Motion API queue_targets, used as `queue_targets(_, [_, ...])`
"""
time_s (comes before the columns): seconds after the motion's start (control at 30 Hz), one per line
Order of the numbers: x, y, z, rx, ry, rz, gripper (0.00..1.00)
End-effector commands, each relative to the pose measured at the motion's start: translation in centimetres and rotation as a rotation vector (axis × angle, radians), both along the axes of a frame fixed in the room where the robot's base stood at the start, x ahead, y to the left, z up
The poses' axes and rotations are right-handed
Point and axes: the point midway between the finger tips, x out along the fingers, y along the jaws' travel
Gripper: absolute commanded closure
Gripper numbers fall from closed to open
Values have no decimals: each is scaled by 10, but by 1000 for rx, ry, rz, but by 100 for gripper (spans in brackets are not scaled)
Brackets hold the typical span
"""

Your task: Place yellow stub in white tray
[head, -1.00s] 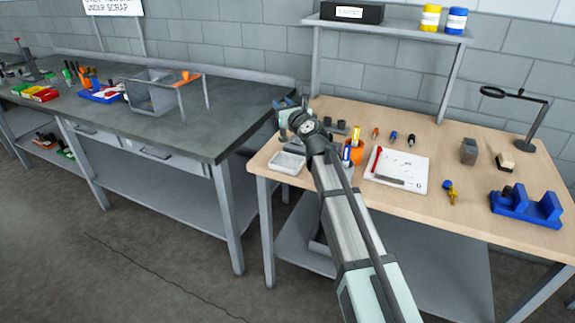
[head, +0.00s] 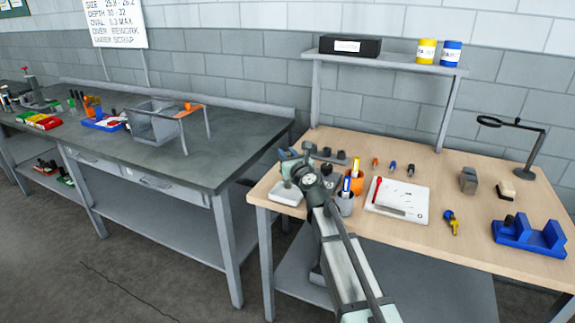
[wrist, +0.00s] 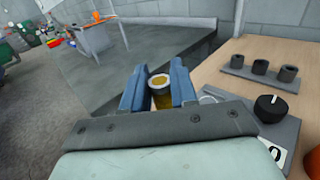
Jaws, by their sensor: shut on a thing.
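The yellow stub (wrist: 158,101) is between the blue fingers of my gripper (wrist: 158,88) in the wrist view. It stands roughly upright, with a pale ring around its yellow-brown top. My gripper is shut on it. In the head view my gripper (head: 289,153) is over the back left part of the wooden bench, and the stub cannot be made out there. The white tray (head: 285,196) lies at the bench's front left corner, below and nearer than the gripper. My wrist partly covers its right side.
A rack of dark cylinders (wrist: 258,72) is at the back. A gap separates the dark bench (head: 235,140).

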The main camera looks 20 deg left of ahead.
Motion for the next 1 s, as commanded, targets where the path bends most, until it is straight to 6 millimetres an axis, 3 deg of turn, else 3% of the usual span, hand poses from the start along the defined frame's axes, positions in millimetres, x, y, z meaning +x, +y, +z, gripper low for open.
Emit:
queue_targets(0.33, [0, 0, -30, 0, 1, -1, 100])
queue_targets(0.87, [0, 0, -37, 0, 1, -1, 100])
queue_targets(0.9, [0, 0, -37, 0, 1, -1, 69])
queue_targets(1.0, [0, 0, -37, 0, 1, -1, 59])
